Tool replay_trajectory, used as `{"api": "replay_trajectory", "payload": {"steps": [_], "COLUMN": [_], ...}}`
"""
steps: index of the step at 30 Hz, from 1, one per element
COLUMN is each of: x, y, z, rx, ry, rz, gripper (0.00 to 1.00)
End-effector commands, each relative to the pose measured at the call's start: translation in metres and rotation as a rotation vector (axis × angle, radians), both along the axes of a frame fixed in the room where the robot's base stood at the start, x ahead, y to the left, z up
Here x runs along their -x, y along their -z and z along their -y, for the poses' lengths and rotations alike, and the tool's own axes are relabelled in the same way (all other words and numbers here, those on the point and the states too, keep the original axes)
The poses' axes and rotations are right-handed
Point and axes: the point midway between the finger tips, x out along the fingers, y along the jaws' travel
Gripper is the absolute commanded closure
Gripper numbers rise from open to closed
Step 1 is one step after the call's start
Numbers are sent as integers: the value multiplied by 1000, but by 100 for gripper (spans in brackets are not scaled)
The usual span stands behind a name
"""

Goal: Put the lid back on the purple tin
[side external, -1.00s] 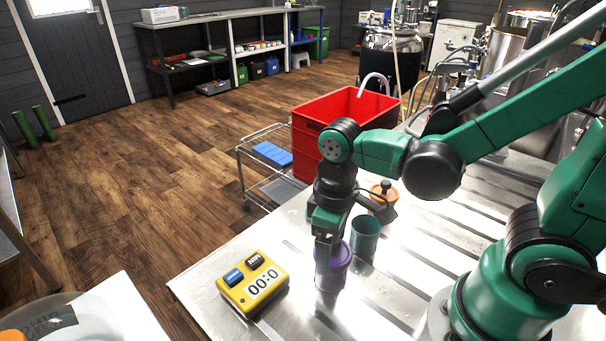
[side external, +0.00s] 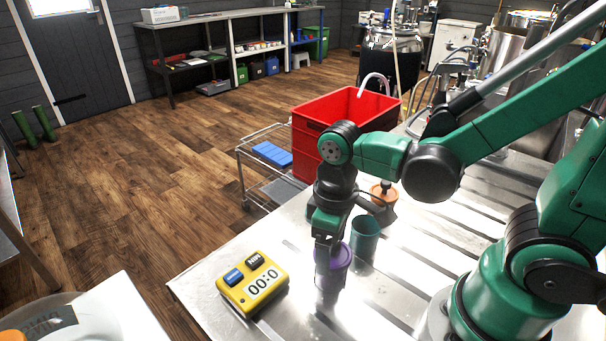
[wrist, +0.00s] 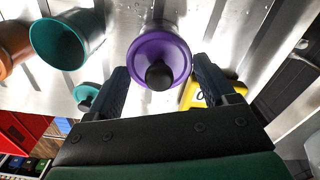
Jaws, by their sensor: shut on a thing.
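The purple tin (side external: 340,262) stands on the metal table beneath my gripper (side external: 328,243), which hides part of it in the side view. In the wrist view, the round purple lid (wrist: 150,53) with a black knob lies between the two fingers of my gripper (wrist: 160,75). My gripper is shut on this lid and holds it at or just over the tin's mouth. I cannot tell whether a gap is left between lid and tin.
An open teal tin (side external: 364,240) stands close beside the purple one, with an orange tin (side external: 384,194) behind. A teal lid (wrist: 86,93) lies near the left finger. A yellow timer (side external: 253,284) sits left of my gripper. A red crate (side external: 310,130) stands beyond.

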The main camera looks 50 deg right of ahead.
Motion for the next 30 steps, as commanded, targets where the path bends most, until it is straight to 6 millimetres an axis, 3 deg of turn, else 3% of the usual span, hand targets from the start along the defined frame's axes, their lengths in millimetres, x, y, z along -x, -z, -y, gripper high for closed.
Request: {"api": "replay_trajectory", "payload": {"steps": [11,12,14,15,30], "x": [0,0,0,0,0], "y": [1,1,1,1,-7], "z": [0,0,0,0,0], "rx": [0,0,0,0,0], "ry": [0,0,0,0,0], "rz": [0,0,0,0,0], "gripper": [73,20,3,0,0]}}
